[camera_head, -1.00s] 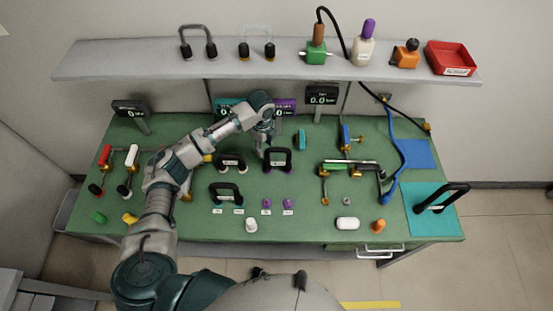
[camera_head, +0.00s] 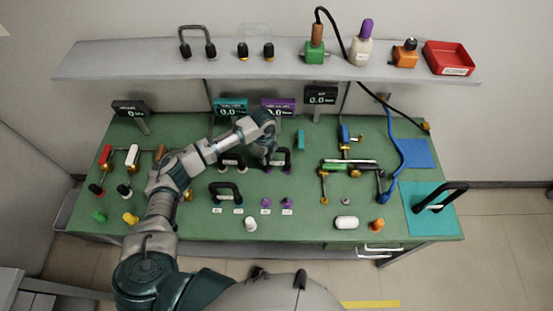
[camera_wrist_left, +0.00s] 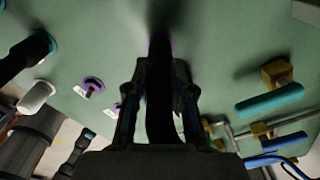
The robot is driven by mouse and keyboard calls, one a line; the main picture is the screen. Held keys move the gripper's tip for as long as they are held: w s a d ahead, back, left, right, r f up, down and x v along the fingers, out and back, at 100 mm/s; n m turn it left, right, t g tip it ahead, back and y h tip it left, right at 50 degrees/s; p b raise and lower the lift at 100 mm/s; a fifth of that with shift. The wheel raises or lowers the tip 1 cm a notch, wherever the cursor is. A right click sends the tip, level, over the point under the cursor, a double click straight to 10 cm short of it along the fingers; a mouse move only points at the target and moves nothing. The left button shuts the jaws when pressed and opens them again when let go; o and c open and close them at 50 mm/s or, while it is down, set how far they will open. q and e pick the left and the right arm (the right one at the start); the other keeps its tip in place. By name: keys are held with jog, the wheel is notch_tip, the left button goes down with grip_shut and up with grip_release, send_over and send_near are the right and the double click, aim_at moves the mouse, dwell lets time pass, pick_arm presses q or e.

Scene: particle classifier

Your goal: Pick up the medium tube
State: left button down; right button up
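A black U-shaped tube (camera_head: 287,156) stands on the green bench near its middle; I cannot tell for sure that it is the medium one. My left gripper (camera_head: 267,160) points down at it and hides its left part. In the left wrist view the dark tube (camera_wrist_left: 161,95) runs edge-on between the fingers of my left gripper (camera_wrist_left: 160,75), with a purple ring beyond it. The fingers look apart, one on each side. Two similar black tubes stand to the left, one beside the gripper (camera_head: 231,162) and one nearer the front (camera_head: 224,191). My right gripper is not in view.
Purple knobs (camera_head: 286,202) and a white cylinder (camera_head: 250,224) stand in front. Pipework with valves (camera_head: 350,165) is to the right. A shelf (camera_head: 130,62) with tubes, bottles and a red tray (camera_head: 449,57) runs behind. Small displays (camera_head: 278,106) stand at the back.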

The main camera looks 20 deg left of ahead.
pick_arm(q)
jog(key=shift+d, duration=0.25)
jog(key=shift+r, duration=0.1)
jog(key=shift+w+r, duration=0.1)
jog(key=shift+r, duration=0.45)
notch_tip(320, 180, up, 2)
jog(key=shift+r, duration=0.1)
jog(key=s+d+r, duration=0.1)
jog(key=s+d, duration=0.2)
jog(key=d, duration=0.4)
jog(key=s+d, duration=0.3)
jog(key=d, duration=0.5)
jog(key=shift+r+b, duration=0.35)
jog(key=shift+b, duration=0.1)
jog(key=shift+a, duration=0.15)
notch_tip(320, 180, up, 4)
jog(key=p, duration=0.5)
jog(key=shift+r+p, duration=0.25)
jog(key=shift+p, duration=0.1)
